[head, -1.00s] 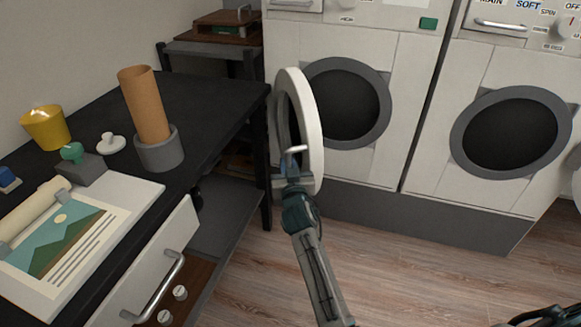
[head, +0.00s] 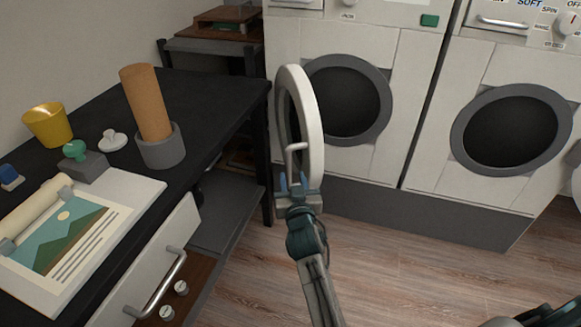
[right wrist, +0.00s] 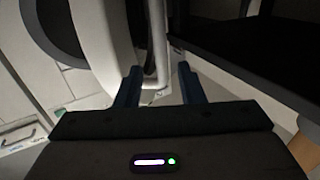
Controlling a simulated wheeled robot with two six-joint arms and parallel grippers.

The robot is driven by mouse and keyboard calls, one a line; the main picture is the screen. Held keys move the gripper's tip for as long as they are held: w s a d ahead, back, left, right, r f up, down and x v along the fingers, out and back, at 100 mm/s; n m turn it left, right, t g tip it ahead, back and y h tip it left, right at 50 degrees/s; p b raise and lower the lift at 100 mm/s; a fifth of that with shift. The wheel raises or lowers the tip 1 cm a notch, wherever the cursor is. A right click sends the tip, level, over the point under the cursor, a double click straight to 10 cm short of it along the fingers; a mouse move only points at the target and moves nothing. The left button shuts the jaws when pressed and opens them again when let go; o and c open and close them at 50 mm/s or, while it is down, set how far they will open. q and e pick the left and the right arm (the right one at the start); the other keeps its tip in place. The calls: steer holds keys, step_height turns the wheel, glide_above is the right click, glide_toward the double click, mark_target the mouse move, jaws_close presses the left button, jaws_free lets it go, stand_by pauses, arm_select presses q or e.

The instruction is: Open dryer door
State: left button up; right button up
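The round white door (head: 313,120) of the left front-loading machine (head: 410,80) stands swung wide open, seen nearly edge-on in the head view. The machine's dark round opening (head: 345,100) shows behind it. A pale bar handle (head: 291,160) sticks out from the door's face. My right gripper (head: 294,184) is at the handle's lower end, fingers apart. In the right wrist view, the door (right wrist: 105,40) is left of the handle (right wrist: 160,45), whose near end lies between the spread fingertips (right wrist: 158,76), with gaps visible on both sides. My left gripper is not in view.
A black desk (head: 215,85) with a drawer pulled out (head: 150,265) is on the left, close to the open door. The wooden floor (head: 400,270) in front is clear.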

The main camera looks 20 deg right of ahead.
steer(key=v, duration=0.3)
steer(key=shift+s, duration=0.15)
stand_by(0.3)
